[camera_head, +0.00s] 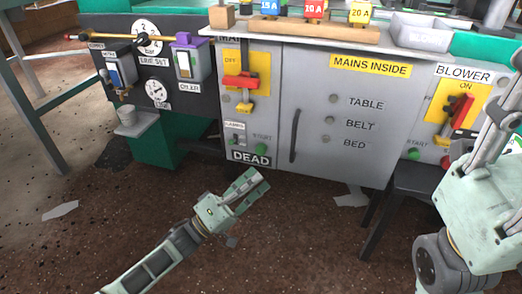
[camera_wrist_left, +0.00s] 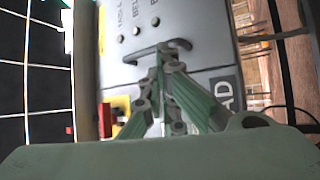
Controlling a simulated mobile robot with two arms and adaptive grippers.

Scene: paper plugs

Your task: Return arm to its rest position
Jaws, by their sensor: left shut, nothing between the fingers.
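My left gripper (camera_head: 256,188) is in the lower middle of the head view, in front of and below the grey cabinet (camera_head: 340,110). Its pale green fingers are together with nothing between them. In the left wrist view the fingers of the left gripper (camera_wrist_left: 160,65) meet at the tips, with the cabinet's dark handle behind them. My right gripper (camera_head: 497,115) is at the right edge of the head view, close to the camera, partly cut off. I cannot tell whether it is open or shut.
The left panel (camera_head: 120,95) carries gauges and a purple-topped box (camera_head: 187,58). A red lever (camera_head: 240,82) sits by the DEAD label and another red lever (camera_head: 461,110) by BLOWER. A wooden rack (camera_head: 300,30) holds coloured plugs. The floor around the left gripper is open.

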